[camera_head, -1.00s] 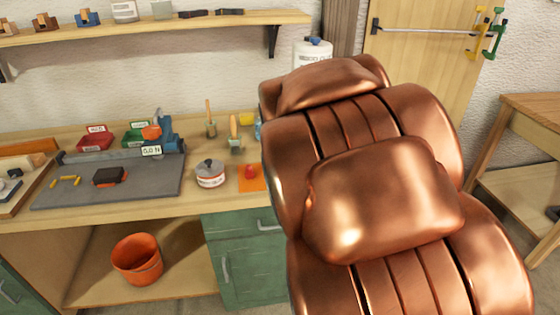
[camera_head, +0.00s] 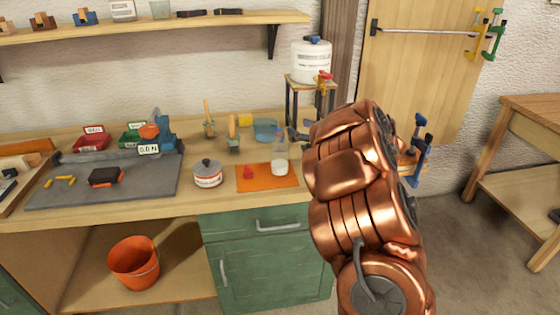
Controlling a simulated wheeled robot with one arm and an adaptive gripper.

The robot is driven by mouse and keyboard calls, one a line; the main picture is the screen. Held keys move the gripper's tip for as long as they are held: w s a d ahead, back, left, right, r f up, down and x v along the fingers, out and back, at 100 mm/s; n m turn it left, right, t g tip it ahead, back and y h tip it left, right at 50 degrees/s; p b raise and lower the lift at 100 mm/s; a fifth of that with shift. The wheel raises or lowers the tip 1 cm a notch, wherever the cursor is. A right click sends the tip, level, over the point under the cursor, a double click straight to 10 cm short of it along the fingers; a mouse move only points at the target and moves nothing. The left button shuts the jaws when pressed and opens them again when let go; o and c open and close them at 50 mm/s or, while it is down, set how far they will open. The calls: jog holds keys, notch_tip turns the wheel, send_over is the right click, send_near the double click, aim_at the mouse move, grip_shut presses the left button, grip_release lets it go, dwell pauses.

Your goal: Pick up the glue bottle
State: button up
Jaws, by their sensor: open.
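A small clear bottle with a coloured tip (camera_head: 280,146) stands upright at the back edge of an orange mat (camera_head: 262,184) on the workbench; it looks like the glue bottle, though it is small and hard to make out. My gripper (camera_head: 296,136) shows as dark fingers just right of the bottle, partly hidden behind my copper arm. It is open and appears empty. I cannot tell whether a finger touches the bottle.
A white cup (camera_head: 279,168) and a red item (camera_head: 249,172) are on the mat. A lidded tin (camera_head: 207,174), brushes (camera_head: 233,133) and a blue glass bowl (camera_head: 265,129) stand nearby. A white tank (camera_head: 311,62) sits on a stand behind my gripper.

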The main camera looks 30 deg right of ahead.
aim_at(280, 132)
jog(key=shift+w+a+f+n+y+p, duration=0.15)
jog(key=shift+w+a+f+y+p, duration=0.2)
jog(key=shift+w+a+y, duration=0.35)
jog(key=shift+w+a+f+n+y+p, duration=0.1)
jog(key=shift+w+a+f+y+p, duration=0.25)
jog(key=shift+w+a, duration=0.65)
jog(key=shift+w+a+f+n+y+p, duration=0.2)
jog(key=shift+w+a+f+y, duration=0.2)
jog(key=shift+w+a+y, duration=0.45)
jog(key=shift+w+d, duration=0.1)
jog(key=shift+d, duration=0.15)
grip_shut()
